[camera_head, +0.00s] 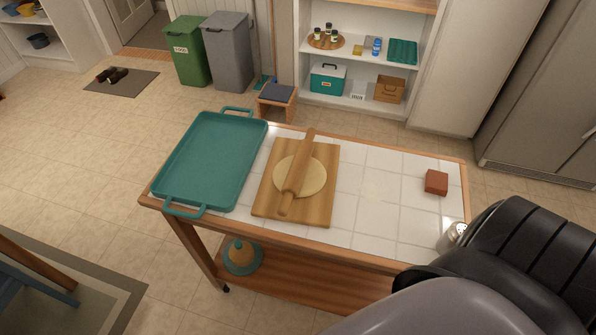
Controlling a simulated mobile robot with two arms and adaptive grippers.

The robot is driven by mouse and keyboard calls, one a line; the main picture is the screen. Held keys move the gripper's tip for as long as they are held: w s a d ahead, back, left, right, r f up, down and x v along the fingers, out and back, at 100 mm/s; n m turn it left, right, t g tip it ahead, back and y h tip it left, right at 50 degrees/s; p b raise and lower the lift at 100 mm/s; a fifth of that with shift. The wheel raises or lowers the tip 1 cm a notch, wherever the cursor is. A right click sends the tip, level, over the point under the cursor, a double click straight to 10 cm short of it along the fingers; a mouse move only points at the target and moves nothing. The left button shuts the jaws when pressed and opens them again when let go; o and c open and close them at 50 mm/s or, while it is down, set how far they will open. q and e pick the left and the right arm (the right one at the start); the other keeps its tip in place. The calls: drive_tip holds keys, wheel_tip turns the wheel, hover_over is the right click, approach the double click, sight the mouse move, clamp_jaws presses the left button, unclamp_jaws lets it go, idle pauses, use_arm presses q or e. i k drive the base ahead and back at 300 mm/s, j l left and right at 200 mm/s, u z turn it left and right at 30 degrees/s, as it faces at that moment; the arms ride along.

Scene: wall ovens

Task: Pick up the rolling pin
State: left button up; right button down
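A wooden rolling pin (297,175) lies across a flat round of dough (316,178) on a wooden cutting board (317,212). One handle points to the far edge of the cart and the other toward the near edge. The board rests on the white tiled top of a wooden cart (372,187). Neither gripper shows in the head view. Large black and grey parts of my own body fill the lower right corner and cover the cart's near right corner.
A teal tray (207,163) with handles lies left of the board. A reddish-brown block (436,182) and a shaker (452,236) stand at the right. A teal and tan item (241,256) sits on the lower shelf. Tiles between board and block are clear.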

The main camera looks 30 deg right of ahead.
sight(292, 185)
drive_tip(key=i+z, duration=0.1)
drive_tip(key=z, duration=1.15)
